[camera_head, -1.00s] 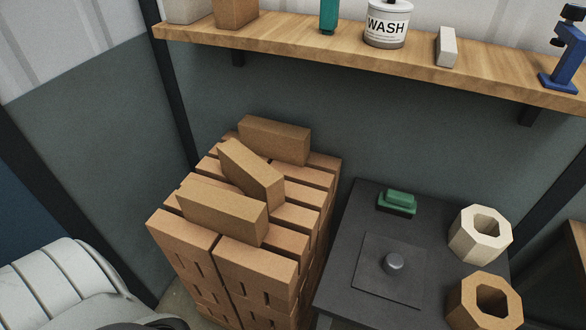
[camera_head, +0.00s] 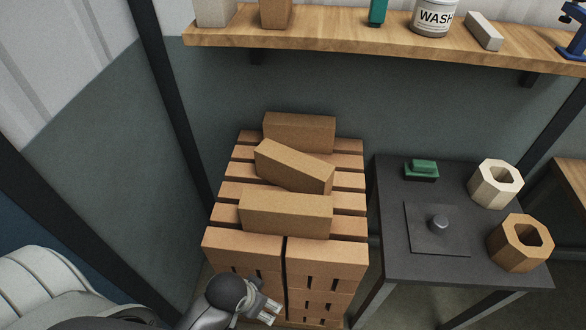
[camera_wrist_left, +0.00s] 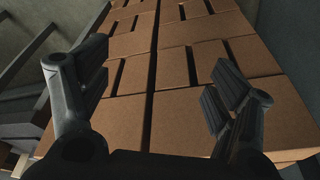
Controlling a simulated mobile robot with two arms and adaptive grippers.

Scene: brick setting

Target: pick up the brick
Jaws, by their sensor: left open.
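Three loose bricks lie on top of a stack of bricks (camera_head: 328,263): a front brick (camera_head: 285,215), a middle brick (camera_head: 292,168) set at an angle, and a back brick (camera_head: 300,132). I cannot tell which one the task means. My left gripper (camera_head: 270,312) is low in front of the stack, below its top, and holds nothing. In the left wrist view my left gripper (camera_wrist_left: 160,85) is open, with its fingers spread before the side of the stack (camera_wrist_left: 180,110). My right gripper is not in view.
A dark table (camera_head: 400,250) stands right of the stack, with a green block (camera_head: 422,169), a pale hexagonal block (camera_head: 495,184) and a brown one (camera_head: 520,243). A wooden shelf (camera_head: 350,48) runs above, holding a WASH tub (camera_head: 433,18).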

